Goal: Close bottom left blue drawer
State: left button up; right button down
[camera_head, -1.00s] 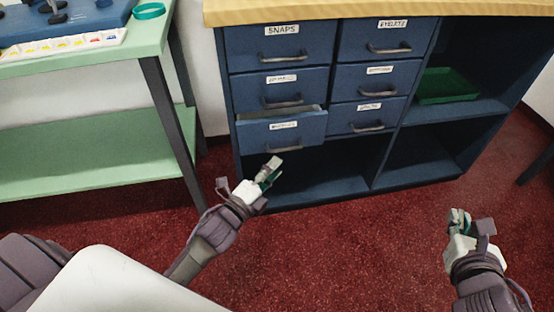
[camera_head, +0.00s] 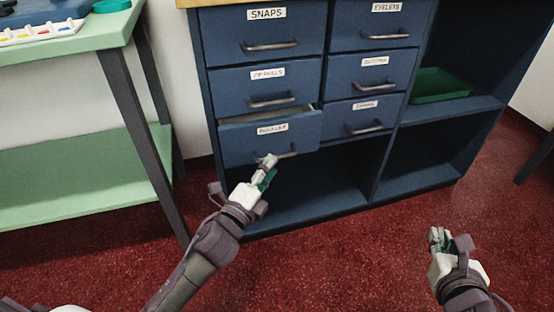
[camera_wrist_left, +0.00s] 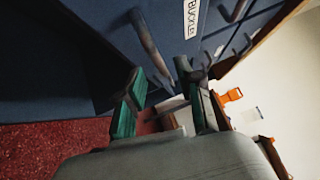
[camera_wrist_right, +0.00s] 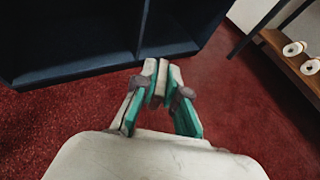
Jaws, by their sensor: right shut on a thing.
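My left gripper (camera_head: 267,163) is at this handle. In the left wrist view its fingers (camera_wrist_left: 160,78) are apart, and the handle (camera_wrist_left: 150,45) reaches toward the space between them; I cannot tell whether they touch it. My right gripper (camera_head: 440,236) is low over the floor, away from the cabinet. In the right wrist view its fingers (camera_wrist_right: 161,75) are together on something small and pale, hard to make out.
The other drawers, including SNAPS (camera_head: 225,40) and EYELETS (camera_head: 345,37), look closed. Open shelves lie below and right, one with a green tray (camera_head: 440,86). A green table (camera_head: 80,48) stands left of the cabinet. Red carpet (camera_head: 350,250) in front is clear.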

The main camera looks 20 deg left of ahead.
pick_arm(q)
jog(key=shift+b+x, duration=0.4)
jog(key=shift+x, duration=1.85)
grip_shut()
